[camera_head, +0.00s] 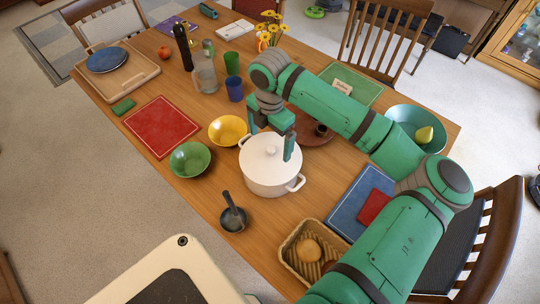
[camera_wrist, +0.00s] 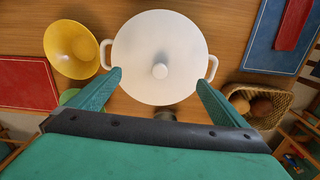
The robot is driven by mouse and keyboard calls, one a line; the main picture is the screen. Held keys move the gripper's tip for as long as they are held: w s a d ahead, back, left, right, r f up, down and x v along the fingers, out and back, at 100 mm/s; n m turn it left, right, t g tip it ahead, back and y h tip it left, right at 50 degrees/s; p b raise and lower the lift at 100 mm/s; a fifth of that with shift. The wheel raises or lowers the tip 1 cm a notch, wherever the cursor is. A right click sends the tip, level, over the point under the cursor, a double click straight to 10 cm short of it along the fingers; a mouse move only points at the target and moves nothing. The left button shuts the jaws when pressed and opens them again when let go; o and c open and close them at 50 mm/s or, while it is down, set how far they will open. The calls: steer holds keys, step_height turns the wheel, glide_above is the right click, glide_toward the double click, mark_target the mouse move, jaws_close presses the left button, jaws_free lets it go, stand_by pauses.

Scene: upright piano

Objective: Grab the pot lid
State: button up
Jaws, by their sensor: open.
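The white pot lid (camera_head: 266,164) lies on the white pot (camera_head: 272,187), which stands on the wooden table. In the wrist view the lid (camera_wrist: 152,40) fills the upper middle, with its round knob (camera_wrist: 160,71) at its centre. My gripper (camera_head: 271,141) is above the pot, its fingers pointing down over the lid. In the wrist view my gripper (camera_wrist: 158,82) is open, with one finger on each side of the knob. Nothing is held between the fingers. I cannot tell the exact height of the fingertips above the lid.
A yellow bowl (camera_head: 227,130) and a green bowl (camera_head: 189,159) stand left of the pot. A dark ladle (camera_head: 233,215) and a bread basket (camera_head: 294,256) are in front. Cups and a tall dark bottle (camera_head: 183,46) stand behind. A red mat (camera_head: 161,126) lies at left.

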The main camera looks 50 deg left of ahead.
mark_target(271, 148)
steer(key=shift+w+f, duration=0.15)
steer(key=shift+f, duration=2.5)
steer(key=shift+c, duration=0.2)
